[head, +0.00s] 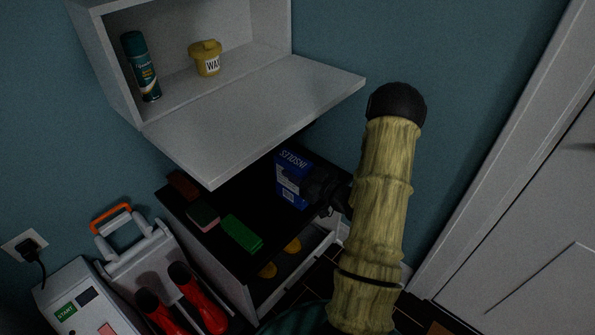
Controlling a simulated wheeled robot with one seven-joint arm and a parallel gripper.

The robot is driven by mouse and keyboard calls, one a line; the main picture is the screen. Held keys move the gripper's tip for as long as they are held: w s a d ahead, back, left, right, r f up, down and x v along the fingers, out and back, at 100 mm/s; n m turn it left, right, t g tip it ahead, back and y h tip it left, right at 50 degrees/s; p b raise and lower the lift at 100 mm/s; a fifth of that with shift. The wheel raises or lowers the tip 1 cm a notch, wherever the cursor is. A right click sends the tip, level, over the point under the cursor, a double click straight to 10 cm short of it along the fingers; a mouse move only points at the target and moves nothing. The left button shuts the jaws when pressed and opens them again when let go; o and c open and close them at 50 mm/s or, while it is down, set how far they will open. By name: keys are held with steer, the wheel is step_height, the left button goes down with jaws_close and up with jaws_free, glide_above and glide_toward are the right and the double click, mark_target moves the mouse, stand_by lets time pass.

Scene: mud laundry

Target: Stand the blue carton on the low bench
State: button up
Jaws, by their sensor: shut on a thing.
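The blue carton (291,180), with a white label and lettering that looks upside down, is at the right part of the low dark bench (233,196). My gripper (308,188) reaches in from the right and is shut on the carton. The dark gripper hides the carton's right side. The carton's lower edge is close to the bench top, but I cannot tell whether it touches.
On the bench lie a green block (242,233), a dark green and pink block (203,215) and a brown block (184,185). An open drawer (291,276) holds yellow things. Above, a cabinet flap (255,112) hangs out over the bench. A spray can (141,66) stands inside.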

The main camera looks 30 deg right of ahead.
steer(key=shift+f, duration=0.15)
steer(key=o, duration=1.3)
steer(key=shift+r, duration=0.25)
steer(key=p+v, duration=0.3)
steer(key=v, duration=0.9)
